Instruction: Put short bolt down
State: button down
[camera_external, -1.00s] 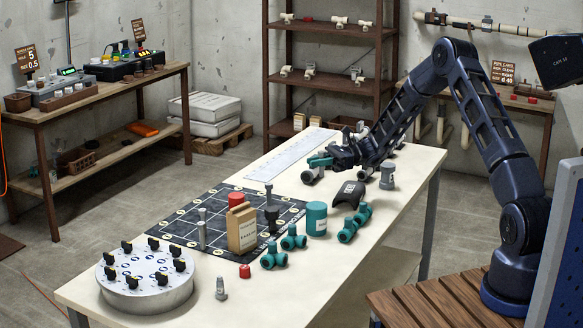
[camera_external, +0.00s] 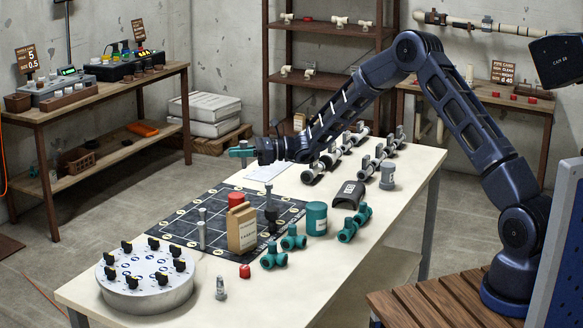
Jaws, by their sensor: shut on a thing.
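My gripper (camera_external: 248,150) is held out to the left above the far left edge of the worktable (camera_external: 290,285), high over the pale ruled strip. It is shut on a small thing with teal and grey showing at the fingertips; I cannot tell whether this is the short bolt. A small grey bolt (camera_external: 221,289) stands upright on the bare near part of the table. A taller grey bolt (camera_external: 202,230) and a dark bolt (camera_external: 271,208) stand on the black gridded mat (camera_external: 180,222).
A round plate with black knobs (camera_external: 147,282), a tan red-topped bottle (camera_external: 241,229), a teal can (camera_external: 316,218), teal fittings (camera_external: 274,257) and a black saddle piece (camera_external: 349,194) stand on the table. Pipe pieces (camera_external: 313,172) line its far end. The near right tabletop is clear.

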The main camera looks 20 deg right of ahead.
notch_tip(320, 180, down, 17)
jog(key=shift+f, duration=0.15)
dwell(0.5)
jog(key=shift+f, duration=0.1)
jog(key=c, duration=1.4)
grip_release()
jog(key=shift+c, duration=0.2)
